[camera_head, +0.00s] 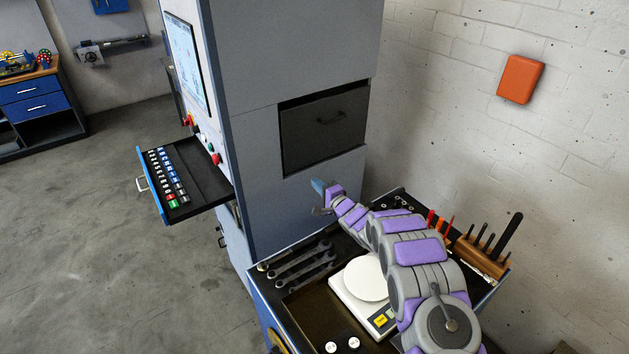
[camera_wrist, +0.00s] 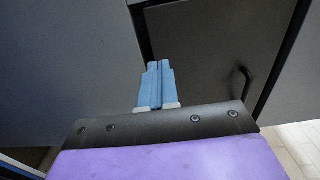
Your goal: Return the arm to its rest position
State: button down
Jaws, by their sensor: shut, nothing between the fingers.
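My arm, grey with purple pads, reaches from the lower right over a tool cart (camera_head: 262,292) toward the grey machine cabinet (camera_head: 300,60). My gripper (camera_head: 318,186) is at the arm's far end, in front of the cabinet face and just below its dark drawer panel (camera_head: 325,128). In the wrist view the two blue fingers of my gripper (camera_wrist: 158,68) lie side by side, shut and empty. The dark panel with its handle (camera_wrist: 240,92) shows behind and to the right of them. I cannot tell the exact gap between fingertips and cabinet.
The cart holds a white scale (camera_head: 365,280), wrenches (camera_head: 302,265) and a wooden tool rack (camera_head: 480,258) under and beside my arm. An open drawer (camera_head: 185,185) with a keypad juts out left of the cabinet. Open floor (camera_head: 90,230) lies further left.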

jog(key=s+d+r+n+h+b, duration=0.1)
jog(key=s+d+r+h, duration=0.15)
jog(key=d, duration=0.25)
jog(key=s+d+r+g+h, duration=0.1)
jog(key=d+h, duration=0.2)
jog(key=d, duration=0.2)
jog(key=s+d+r+n+h+b, duration=0.1)
jog(key=d+r+h, duration=0.15)
jog(key=d, duration=0.25)
jog(key=s+d+r+n+g+h+b, duration=0.1)
jog(key=s+d+g+h, duration=0.15)
jog(key=s, duration=0.45)
jog(key=s+d+r+g+h+b, duration=0.1)
jog(key=s+d+r+g, duration=0.1)
jog(key=s+d, duration=0.35)
jog(key=s+d+r+n+g+h+b, duration=0.1)
jog(key=s+d+g+h, duration=0.1)
jog(key=s, duration=0.7)
jog(key=s+a+n+g+y+b, duration=0.1)
jog(key=s+a+n+g, duration=0.2)
jog(key=s, duration=1.7)
jog(key=s+a+f+n+g+y+b, duration=0.1)
jog(key=s+a+n+g+b, duration=0.1)
jog(key=s, duration=1.8)
jog(key=a+n+g, duration=0.1)
jog(key=a+g, duration=0.1)
jog(key=g, duration=0.1)
jog(key=shift+s+n+g+y, duration=0.3)
jog(key=shift+s+g+y, duration=0.05)
jog(key=shift+a, duration=0.1)
